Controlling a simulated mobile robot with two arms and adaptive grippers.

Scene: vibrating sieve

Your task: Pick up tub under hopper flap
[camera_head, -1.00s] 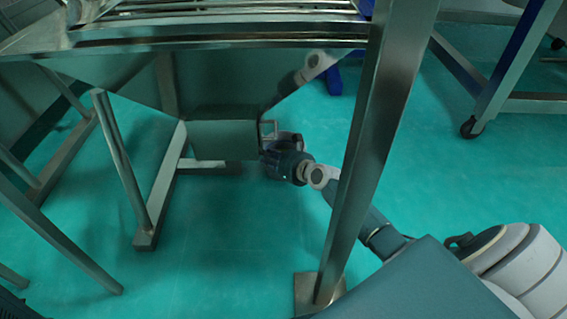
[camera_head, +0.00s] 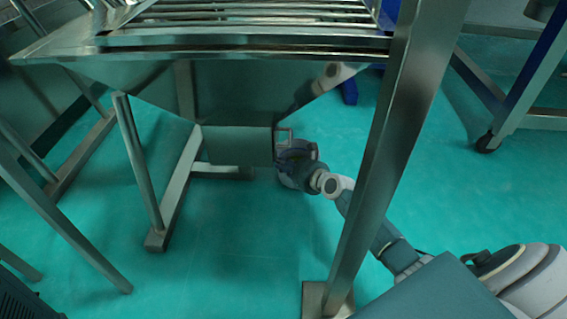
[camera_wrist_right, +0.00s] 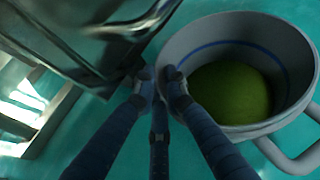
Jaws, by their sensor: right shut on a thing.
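The tub (camera_wrist_right: 235,32) is a grey round container with a blue line inside and green powder in it. It fills the right of the right wrist view, with its handle (camera_wrist_right: 290,158) at the lower right. My right gripper (camera_wrist_right: 158,88) is shut on the tub's near-left edge; the exact contact is hard to see. In the head view, the tub (camera_head: 285,172) is small and partly covered by the right gripper (camera_head: 300,160). It is just right of the hopper's outlet box (camera_head: 238,147), near the flap handle (camera_head: 285,133). My left gripper is not in view.
The hopper (camera_head: 150,85) hangs from a metal frame. A thick frame leg (camera_head: 385,170) stands in front of my right arm. Thinner legs (camera_head: 138,165) stand at the left. A wheeled table (camera_head: 520,90) is at the right. The green floor below the outlet is clear.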

